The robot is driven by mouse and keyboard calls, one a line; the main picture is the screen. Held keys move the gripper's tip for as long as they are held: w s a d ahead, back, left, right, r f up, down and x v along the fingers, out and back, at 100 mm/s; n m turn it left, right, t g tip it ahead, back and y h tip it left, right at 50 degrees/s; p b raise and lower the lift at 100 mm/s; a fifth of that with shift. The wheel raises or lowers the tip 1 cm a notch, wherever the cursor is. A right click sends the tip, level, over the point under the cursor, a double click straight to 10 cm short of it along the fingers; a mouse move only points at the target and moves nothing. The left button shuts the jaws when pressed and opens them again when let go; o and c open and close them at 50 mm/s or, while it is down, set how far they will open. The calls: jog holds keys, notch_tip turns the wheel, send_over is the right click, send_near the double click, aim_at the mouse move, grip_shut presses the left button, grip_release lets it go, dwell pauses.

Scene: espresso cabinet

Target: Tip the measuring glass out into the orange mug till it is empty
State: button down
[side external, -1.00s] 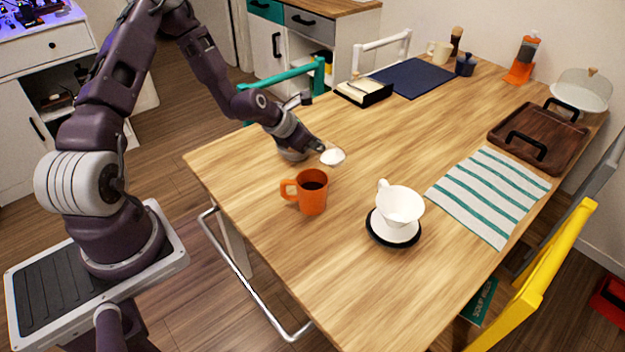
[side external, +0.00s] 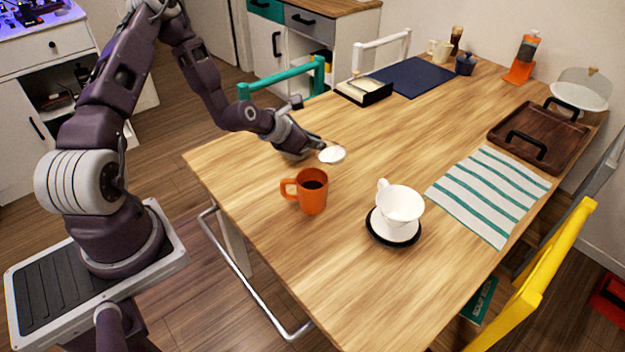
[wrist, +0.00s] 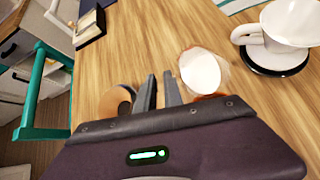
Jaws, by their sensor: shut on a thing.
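The measuring glass (side external: 332,155) is clear and hard to make out, with white contents showing. My gripper (side external: 319,146) is shut on it at its left side. In the wrist view the fingers (wrist: 160,92) meet the left side of the glass (wrist: 200,72). I cannot tell its exact tilt or height. The orange mug (side external: 312,192) stands upright on the table with dark contents, handle to the left. In the side view it is in front of the glass and apart from it. In the wrist view, orange shows just below the glass, mostly hidden by my gripper.
A striped towel (side external: 488,195), wooden tray (side external: 540,135) and navy mat (side external: 413,76) lie farther away. A round brownish thing (wrist: 117,103) shows left of the fingers. Bare wood surrounds the mug.

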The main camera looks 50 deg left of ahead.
jog(key=shift+r+t, duration=0.1)
jog(key=shift+t, duration=0.3)
jog(key=shift+s+f+t, duration=0.15)
jog(key=shift+f+t, duration=0.35)
jog(key=shift+t, duration=0.3)
dwell(0.6)
jog(key=shift+s+r+t, duration=0.15)
jog(key=shift+r+t, duration=0.1)
jog(key=shift+t, duration=0.55)
dwell(0.5)
jog(key=shift+s+r+t, duration=0.2)
jog(key=shift+s+t, duration=0.5)
jog(key=shift+t, duration=0.3)
dwell(0.4)
jog(key=shift+s+r+t, duration=0.25)
jog(key=shift+s+t, duration=0.05)
jog(key=shift+t, duration=0.8)
dwell(0.7)
